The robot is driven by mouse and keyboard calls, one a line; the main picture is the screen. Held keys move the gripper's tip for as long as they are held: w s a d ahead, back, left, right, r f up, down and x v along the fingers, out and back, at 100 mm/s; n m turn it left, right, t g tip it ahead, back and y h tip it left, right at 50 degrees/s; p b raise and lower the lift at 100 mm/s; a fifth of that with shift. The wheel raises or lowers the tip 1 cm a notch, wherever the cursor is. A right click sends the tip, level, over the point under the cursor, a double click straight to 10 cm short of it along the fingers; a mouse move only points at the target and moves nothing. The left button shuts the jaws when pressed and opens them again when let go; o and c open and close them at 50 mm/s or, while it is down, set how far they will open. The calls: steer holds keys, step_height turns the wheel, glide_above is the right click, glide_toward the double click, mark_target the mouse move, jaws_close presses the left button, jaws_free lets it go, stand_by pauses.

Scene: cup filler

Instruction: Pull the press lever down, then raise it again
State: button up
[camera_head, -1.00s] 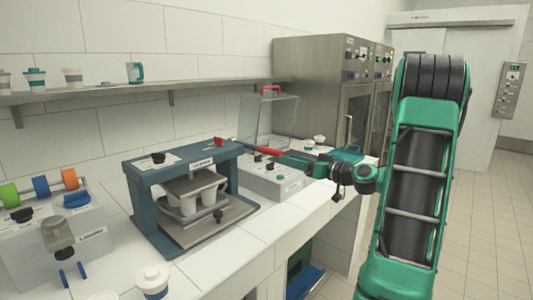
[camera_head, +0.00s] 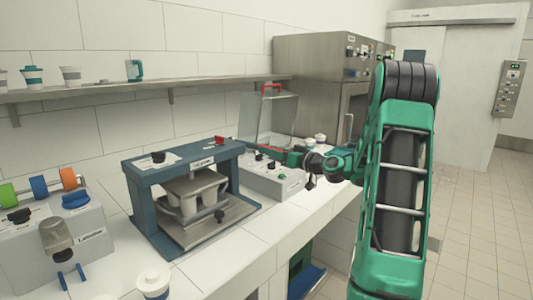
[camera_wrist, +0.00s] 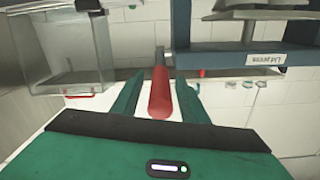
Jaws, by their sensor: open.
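My gripper (camera_wrist: 160,80) is open, one finger on each side of the grip, with gaps visible. The press frame (camera_wrist: 240,50) is at the upper right there.
A grey control box (camera_head: 272,178) stands right of the press, below my gripper. A clear bin (camera_head: 268,118) with a red handle is behind it. A dispenser box (camera_head: 60,240) is at the left, and a lidded cup (camera_head: 153,281) is at the front.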

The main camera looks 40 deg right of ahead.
steer(key=shift+w+a, duration=0.1)
steer(key=shift+w, duration=0.5)
